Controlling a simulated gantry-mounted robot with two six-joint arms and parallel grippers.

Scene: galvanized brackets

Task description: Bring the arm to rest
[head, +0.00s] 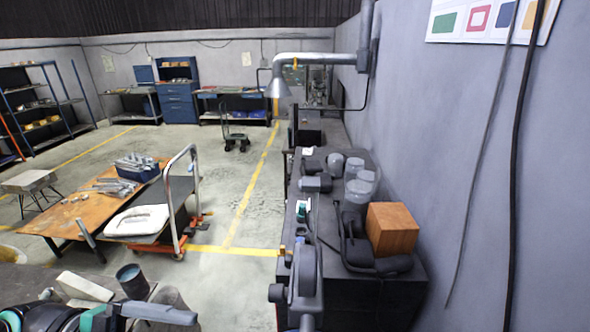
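Parts that look like my own arm, dark with teal rings, show at the bottom left edge. Another dark and grey jointed shape with a teal patch stands at the bottom centre, and I cannot tell for certain whether it is mine. I can make out no gripper fingertips, so neither gripper shows clearly. Galvanized brackets lie in and around a blue bin (140,175) on a table with an orange-brown top (70,218) at the left. No bracket is seen in a gripper.
A dark bench (385,300) runs along the right wall, bearing an orange-brown block (391,229) and grey cylinders (359,190). A trolley (181,195) with a white item (137,221) stands beside the table. Shelves (40,105) and a blue cabinet (179,102) are farther back. The central floor is mostly clear.

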